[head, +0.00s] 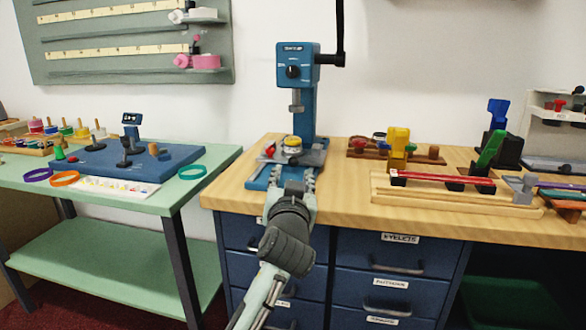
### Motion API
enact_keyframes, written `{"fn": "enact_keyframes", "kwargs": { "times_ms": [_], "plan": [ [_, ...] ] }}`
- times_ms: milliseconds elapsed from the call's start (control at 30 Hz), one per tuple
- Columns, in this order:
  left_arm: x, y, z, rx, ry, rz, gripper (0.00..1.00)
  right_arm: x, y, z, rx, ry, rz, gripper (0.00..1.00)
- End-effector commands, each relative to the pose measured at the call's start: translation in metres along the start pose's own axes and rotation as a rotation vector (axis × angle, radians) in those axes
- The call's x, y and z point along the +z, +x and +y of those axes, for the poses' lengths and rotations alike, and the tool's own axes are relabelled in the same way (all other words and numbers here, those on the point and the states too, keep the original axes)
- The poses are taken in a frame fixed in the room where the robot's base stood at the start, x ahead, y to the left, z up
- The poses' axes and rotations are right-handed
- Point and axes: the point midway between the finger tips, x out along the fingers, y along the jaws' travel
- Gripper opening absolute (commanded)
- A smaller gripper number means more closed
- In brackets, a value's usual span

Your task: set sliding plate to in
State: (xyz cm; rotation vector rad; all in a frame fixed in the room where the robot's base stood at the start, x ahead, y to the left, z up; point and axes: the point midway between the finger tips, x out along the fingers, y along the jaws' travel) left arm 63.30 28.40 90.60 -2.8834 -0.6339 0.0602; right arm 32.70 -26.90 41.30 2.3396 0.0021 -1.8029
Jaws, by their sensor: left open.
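The grey sliding plate (315,157) sits low on the blue press (297,68), under its spindle, on the wooden counter. A yellow round piece (293,141) and a small red part (270,149) show on or at the plate. The press base (256,181) shows in front of the plate. My left gripper (293,183) is open at the front of the press, its fingers pointing toward the plate. The gripper hides part of the base, and I cannot tell whether it touches the plate. My right gripper is out of view.
The press lever (339,35) rises at the upper right of the press. A wooden rack with a red bar (450,179) lies on the counter to the right. Blue drawers (391,258) are below. A green table (125,203) with a blue board (128,160) stands left.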

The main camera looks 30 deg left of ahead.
Motion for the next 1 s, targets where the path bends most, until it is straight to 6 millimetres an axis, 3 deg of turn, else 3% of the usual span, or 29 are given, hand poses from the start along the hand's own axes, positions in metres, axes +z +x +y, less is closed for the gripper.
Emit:
{"fn": "enact_keyframes", "kwargs": {
  "times_ms": [100, 300, 733, 767, 867, 933, 1000],
  "plan": [
    [0.001, -0.024, 0.000, 0.002, -0.002, -0.003, 0.42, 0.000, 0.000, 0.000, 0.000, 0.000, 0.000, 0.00],
    [0.001, -0.045, 0.000, 0.001, 0.000, -0.002, 0.42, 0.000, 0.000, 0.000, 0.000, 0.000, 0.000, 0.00],
    [-0.006, -0.047, 0.001, 0.001, 0.004, 0.027, 0.42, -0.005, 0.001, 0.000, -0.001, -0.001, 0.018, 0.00],
    [-0.013, -0.046, 0.001, 0.002, 0.009, 0.056, 0.42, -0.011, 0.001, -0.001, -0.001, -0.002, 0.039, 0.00],
    [-0.059, -0.043, 0.006, 0.002, 0.057, 0.263, 0.42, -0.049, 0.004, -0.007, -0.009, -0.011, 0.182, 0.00],
    [-0.112, -0.052, 0.015, 0.003, 0.137, 0.509, 0.42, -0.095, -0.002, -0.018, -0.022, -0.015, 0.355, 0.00],
    [-0.167, -0.079, 0.032, 0.014, 0.260, 0.798, 0.42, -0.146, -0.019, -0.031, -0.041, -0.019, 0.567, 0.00]
  ]
}}
